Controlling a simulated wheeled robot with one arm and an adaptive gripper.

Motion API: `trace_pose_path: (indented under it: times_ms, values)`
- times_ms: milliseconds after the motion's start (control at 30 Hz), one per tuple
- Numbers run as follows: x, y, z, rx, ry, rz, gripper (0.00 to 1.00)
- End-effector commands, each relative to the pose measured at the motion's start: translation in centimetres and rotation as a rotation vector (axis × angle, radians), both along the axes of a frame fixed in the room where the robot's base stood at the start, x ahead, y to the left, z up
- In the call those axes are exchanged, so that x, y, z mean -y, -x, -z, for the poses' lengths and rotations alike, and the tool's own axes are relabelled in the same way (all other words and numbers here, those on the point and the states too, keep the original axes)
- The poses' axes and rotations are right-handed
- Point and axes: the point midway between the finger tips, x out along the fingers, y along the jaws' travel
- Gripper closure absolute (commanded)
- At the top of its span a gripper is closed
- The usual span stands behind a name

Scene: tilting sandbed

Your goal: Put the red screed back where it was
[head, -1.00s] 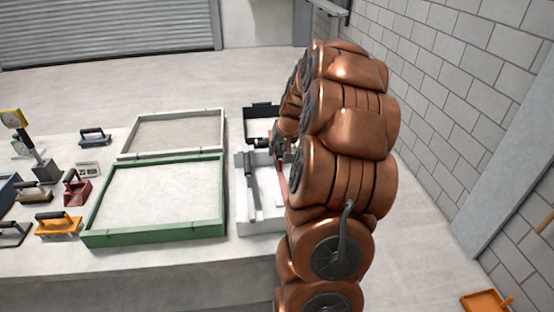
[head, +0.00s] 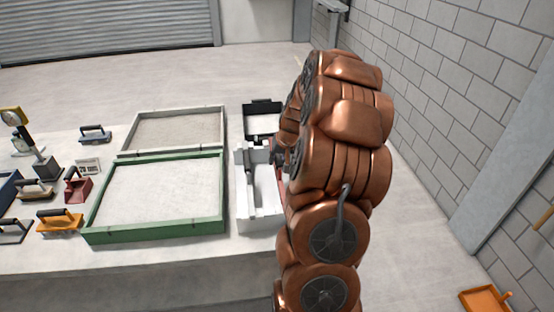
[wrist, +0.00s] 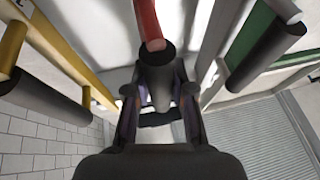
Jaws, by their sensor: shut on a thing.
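The red screed (wrist: 148,22) is a red bar with a dark round handle (wrist: 157,72). It shows at the top middle of the wrist view; the rest is out of frame. My gripper (wrist: 160,103) is shut on that handle. In the head view my arm hides most of the gripper, at the right side of the white rack (head: 262,218). I cannot tell whether the screed touches the rack. In the wrist view a yellow screed (wrist: 12,42) lies to the left and a green screed (wrist: 255,30) to the right, each with a dark handle.
A green-framed sandbed (head: 155,235) stands left of the rack, with a white-framed one (head: 168,111) behind it. A black bin (head: 262,104) is behind the rack. Several hand floats, including an orange one (head: 60,222), are at the left. A brick wall (head: 440,90) is at the right.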

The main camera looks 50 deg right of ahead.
Motion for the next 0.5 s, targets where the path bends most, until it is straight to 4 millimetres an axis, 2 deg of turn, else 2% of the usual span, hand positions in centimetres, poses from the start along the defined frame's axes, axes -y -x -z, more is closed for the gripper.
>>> trace_pose_path:
  times_ms: [67,100,300,500]
  values:
    - [0.01,-0.03,0.25,0.001,0.001,0.000,1.00]
    - [0.01,-0.03,0.20,0.001,0.001,0.000,0.75]
    - [-0.01,-0.03,0.15,0.001,0.001,0.000,0.54]
    - [-0.01,-0.03,0.17,0.000,0.000,0.000,0.52]
